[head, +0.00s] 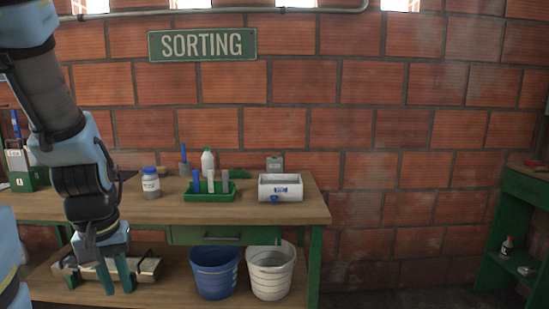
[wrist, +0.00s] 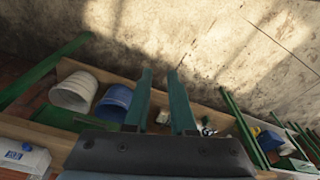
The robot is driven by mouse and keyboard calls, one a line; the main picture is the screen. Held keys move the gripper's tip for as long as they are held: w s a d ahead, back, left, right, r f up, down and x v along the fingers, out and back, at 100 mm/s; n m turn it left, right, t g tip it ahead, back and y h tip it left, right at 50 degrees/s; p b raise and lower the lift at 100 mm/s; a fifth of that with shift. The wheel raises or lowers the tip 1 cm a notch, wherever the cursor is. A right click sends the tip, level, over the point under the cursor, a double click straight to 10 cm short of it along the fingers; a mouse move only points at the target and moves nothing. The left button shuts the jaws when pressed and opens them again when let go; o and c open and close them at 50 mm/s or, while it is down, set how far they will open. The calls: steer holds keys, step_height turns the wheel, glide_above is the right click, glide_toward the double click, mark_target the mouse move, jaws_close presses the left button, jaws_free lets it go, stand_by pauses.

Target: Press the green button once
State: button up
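I cannot make out a green button in either view. My gripper (head: 117,288) points down at the lower left of the head view, in front of the workbench (head: 300,207). In the wrist view its two green fingers (wrist: 160,75) are parallel, with a clear gap and nothing between them. In the picture, the fingers overlap the lower shelf and a metal bar-like object (head: 149,268) on it; I cannot tell the distance between them.
A blue bucket (head: 214,272) and a white bucket (head: 270,272) stand on the lower shelf. A green shelf (head: 521,225) stands at right. Floor between is clear. A SORTING sign (head: 202,44) hangs above.

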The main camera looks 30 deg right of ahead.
jaws_close()
stand_by(1.4)
